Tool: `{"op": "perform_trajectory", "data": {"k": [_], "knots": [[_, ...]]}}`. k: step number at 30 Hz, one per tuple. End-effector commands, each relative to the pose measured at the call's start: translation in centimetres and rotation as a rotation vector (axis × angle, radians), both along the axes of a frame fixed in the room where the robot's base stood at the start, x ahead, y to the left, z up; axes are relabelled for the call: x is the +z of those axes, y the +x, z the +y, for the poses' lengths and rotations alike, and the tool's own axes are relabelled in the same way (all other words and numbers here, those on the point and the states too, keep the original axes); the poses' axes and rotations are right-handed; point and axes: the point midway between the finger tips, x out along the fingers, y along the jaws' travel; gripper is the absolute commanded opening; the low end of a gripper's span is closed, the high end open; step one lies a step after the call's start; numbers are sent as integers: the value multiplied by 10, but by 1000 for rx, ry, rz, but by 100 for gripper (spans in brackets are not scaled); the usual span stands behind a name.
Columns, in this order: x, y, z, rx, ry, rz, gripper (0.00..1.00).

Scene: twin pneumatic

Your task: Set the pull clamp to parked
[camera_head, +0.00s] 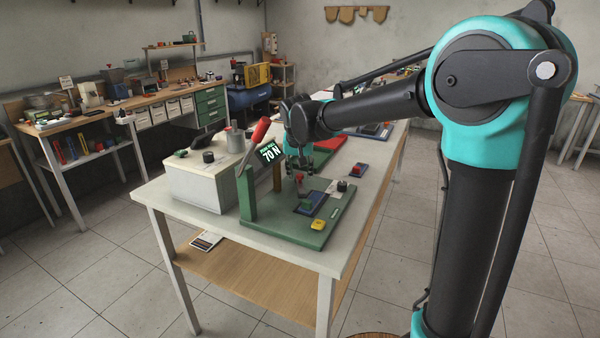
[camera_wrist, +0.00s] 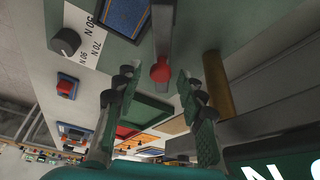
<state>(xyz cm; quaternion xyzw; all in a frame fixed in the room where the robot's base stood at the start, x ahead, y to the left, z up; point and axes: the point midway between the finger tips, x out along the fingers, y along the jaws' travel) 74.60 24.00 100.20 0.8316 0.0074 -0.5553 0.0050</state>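A green fixture (camera_head: 285,225) stands at the near end of the bench. It has an upright green post (camera_head: 246,195) and a raised lever with a red handle (camera_head: 256,134). A small red-tipped part (camera_head: 299,178) rises from its plate beside a blue pad (camera_head: 310,203). I cannot tell which of these parts is the pull clamp. My gripper (camera_head: 298,161) points down over the fixture. In the wrist view its two fingers (camera_wrist: 157,82) are apart, and a red ball knob (camera_wrist: 160,72) on a grey bar shows between their tips. Contact with the knob is not visible.
A pale box (camera_head: 200,185) with a black knob stands left of the fixture. A yellow part (camera_head: 318,225) is on the plate's near corner. A red button box (camera_head: 359,168) lies to the right.

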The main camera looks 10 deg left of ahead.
Motion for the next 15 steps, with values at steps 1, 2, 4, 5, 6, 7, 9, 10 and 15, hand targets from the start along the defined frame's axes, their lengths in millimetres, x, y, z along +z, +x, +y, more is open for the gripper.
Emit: {"op": "perform_trajectory", "data": {"k": [1, 2, 4, 5, 6, 7, 9, 10, 15], "knots": [[0, 0, 0, 0, 0, 0, 42], [0, 0, 0, 0, 0, 0, 42], [0, 0, 0, 0, 0, 0, 42], [0, 0, 0, 0, 0, 0, 42], [0, 0, 0, 0, 0, 0, 42], [0, 0, 0, 0, 0, 0, 42], [2, -1, 0, 1, 0, 0, 42], [3, -2, 0, 1, 0, 0, 42], [24, -10, 0, 2, 0, 0, 42]]}}
